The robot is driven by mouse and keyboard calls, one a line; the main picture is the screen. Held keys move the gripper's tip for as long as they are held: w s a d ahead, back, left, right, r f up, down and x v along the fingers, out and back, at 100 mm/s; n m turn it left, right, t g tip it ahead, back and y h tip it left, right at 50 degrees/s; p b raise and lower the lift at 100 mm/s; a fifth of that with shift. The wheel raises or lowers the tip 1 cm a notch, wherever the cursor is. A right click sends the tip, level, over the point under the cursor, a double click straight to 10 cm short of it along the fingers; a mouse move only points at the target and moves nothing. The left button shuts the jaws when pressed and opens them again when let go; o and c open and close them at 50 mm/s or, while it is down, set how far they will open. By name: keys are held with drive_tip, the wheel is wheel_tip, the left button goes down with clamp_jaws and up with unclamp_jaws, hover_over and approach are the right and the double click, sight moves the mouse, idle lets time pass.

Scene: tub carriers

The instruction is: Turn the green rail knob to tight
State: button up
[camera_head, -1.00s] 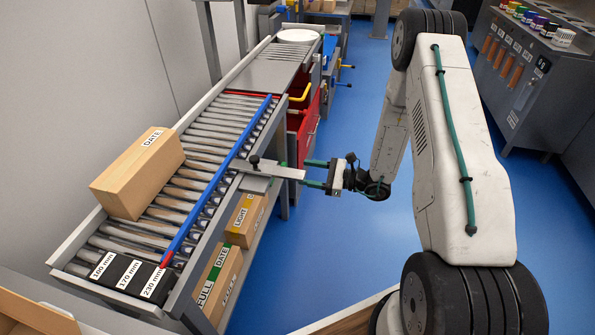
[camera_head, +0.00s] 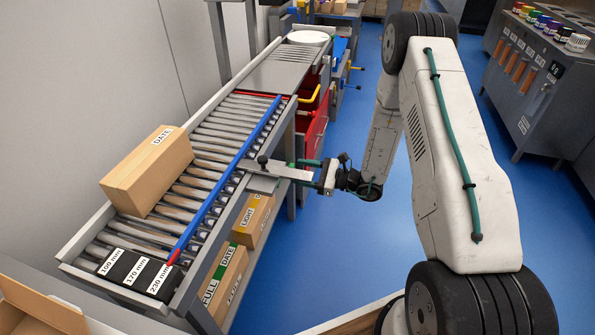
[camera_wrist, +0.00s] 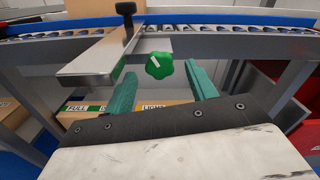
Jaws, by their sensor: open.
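The green rail knob (camera_wrist: 158,65) is a lobed knob with a white mark on its face, under the edge of a metal bracket plate (camera_wrist: 105,58). In the wrist view my gripper (camera_wrist: 161,77) is open, with one green finger on each side of the knob and gaps on both sides. I cannot tell whether the fingertips reach past it. In the head view my gripper (camera_head: 304,173) is at the bracket's outer end, and the knob is not clearly visible. The blue guide rail (camera_head: 228,180) runs along the roller conveyor. A black knob (camera_head: 262,160) stands on the bracket.
A carton labelled DATE (camera_head: 145,175) sits on the rollers left of the rail. More cartons (camera_head: 228,280) lie on a shelf below. Blue floor right of the conveyor is open.

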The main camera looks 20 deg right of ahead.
drive_tip(key=shift+x, duration=1.25)
drive_tip(key=c, duration=1)
drive_tip(key=shift+m, duration=0.8)
drive_tip(key=o, duration=1)
drive_tip(key=v, duration=0.7)
drive_tip(key=shift+s+d, duration=0.25)
drive_tip(key=shift+d, duration=0.1)
